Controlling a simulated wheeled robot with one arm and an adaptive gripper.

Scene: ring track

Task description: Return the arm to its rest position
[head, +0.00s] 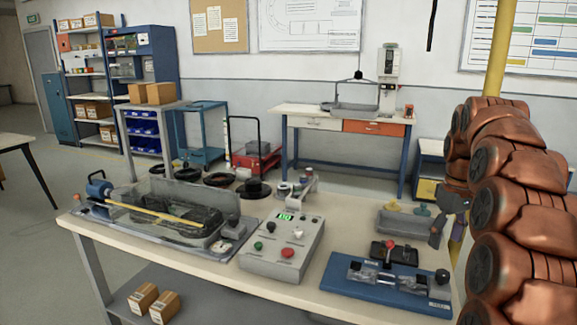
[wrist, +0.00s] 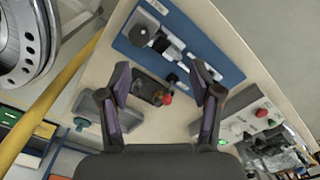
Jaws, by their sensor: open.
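My gripper (head: 440,228) is above the right part of the workbench (head: 345,215) in the head view, close to my copper-coloured arm links. In the wrist view my gripper (wrist: 160,100) has its two dark fingers spread wide, with nothing between them. Below the gap lies a small black block with a red knob (wrist: 168,98), apart from the fingers. It also shows in the head view as a black block (head: 405,255). The gripper partly hides the back right of the bench.
A blue fixture plate (head: 375,292) lies at the bench front. A grey control box (head: 270,262) with a green display stands to its left, then a clear-walled tank (head: 170,225). A grey tray (head: 390,224) lies near the gripper. A yellow post (head: 501,50) rises behind my arm.

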